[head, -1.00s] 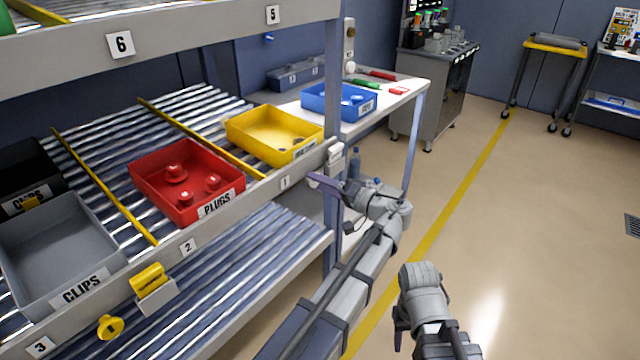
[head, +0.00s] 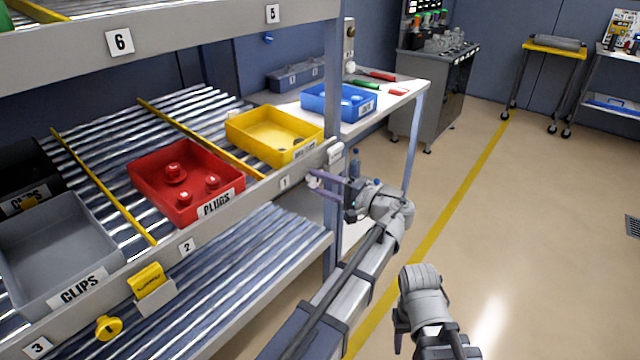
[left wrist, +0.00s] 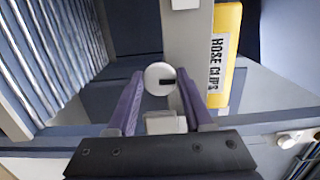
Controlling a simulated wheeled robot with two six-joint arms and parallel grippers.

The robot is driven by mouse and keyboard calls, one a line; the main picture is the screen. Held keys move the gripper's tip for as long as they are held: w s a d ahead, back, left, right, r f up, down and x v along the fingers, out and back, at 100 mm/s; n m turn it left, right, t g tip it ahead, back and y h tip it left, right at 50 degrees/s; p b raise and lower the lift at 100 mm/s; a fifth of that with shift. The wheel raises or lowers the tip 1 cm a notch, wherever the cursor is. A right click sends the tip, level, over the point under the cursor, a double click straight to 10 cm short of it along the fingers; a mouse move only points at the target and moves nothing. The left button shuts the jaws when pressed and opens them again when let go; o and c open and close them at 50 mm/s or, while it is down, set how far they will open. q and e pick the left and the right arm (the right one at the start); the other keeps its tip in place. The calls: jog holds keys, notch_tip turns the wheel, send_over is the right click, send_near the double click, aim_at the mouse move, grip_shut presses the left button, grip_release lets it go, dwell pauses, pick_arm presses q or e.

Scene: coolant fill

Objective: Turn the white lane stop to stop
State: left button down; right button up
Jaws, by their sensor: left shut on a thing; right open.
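The white lane stop is a round white knob (left wrist: 159,78) with a short dark mark pointing right in the left wrist view. In the head view it shows small and partly covered (head: 314,182), at the front rail beside the number 1 label. My left gripper (head: 319,180) is shut on it, with one purple finger on each side; the fingers also show in the left wrist view (left wrist: 158,95). My right gripper (head: 400,330) is low at the bottom of the head view, away from the rack, open; its fingers are hard to make out.
A yellow knob (head: 108,327) sits on the same rail further left, near a yellow card in a holder (head: 150,286). Red (head: 160,196), yellow (head: 260,150) and grey (head: 55,250) bins stand on the rollers. A rack upright (head: 333,100) rises close to my left gripper.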

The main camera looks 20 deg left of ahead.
dwell(0.3)
pick_arm(q)
jog(key=shift+c, duration=1.6)
grip_release()
